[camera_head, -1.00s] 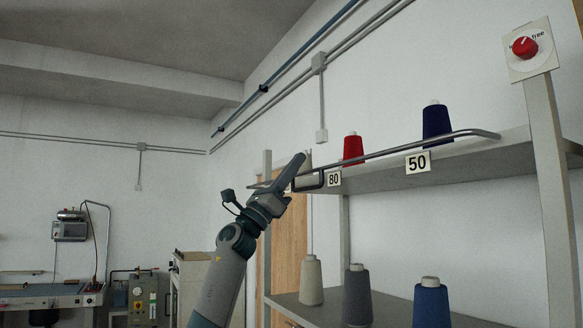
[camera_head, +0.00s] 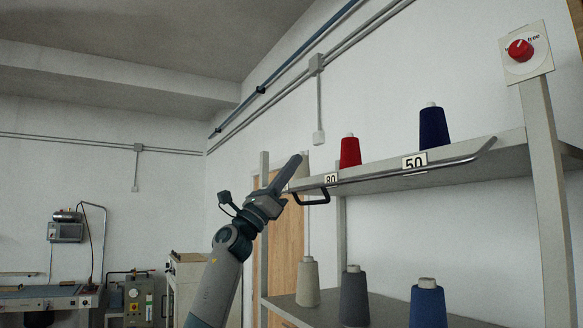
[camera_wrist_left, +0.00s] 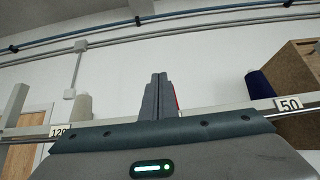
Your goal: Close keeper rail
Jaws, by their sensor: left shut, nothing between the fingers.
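The keeper rail (camera_head: 450,163) is a thin grey metal bar with bent ends. It runs along the front of the upper shelf (camera_head: 480,150), about level with the number labels' lower edges. Its black handle (camera_head: 313,201) hangs below the rail near the left end. My left gripper (camera_head: 295,163) is shut and empty, pointing up at the rail's left end, close to the handle. I cannot tell whether it touches the rail. In the left wrist view its closed fingers (camera_wrist_left: 157,96) stand upright in front of the shelf. My right gripper is not in view.
A red cone (camera_head: 350,152) and a navy cone (camera_head: 433,128) stand on the upper shelf behind the rail. Several cones stand on the lower shelf (camera_head: 385,308). A red knob (camera_head: 520,50) sits on a plate atop the right post (camera_head: 545,180).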

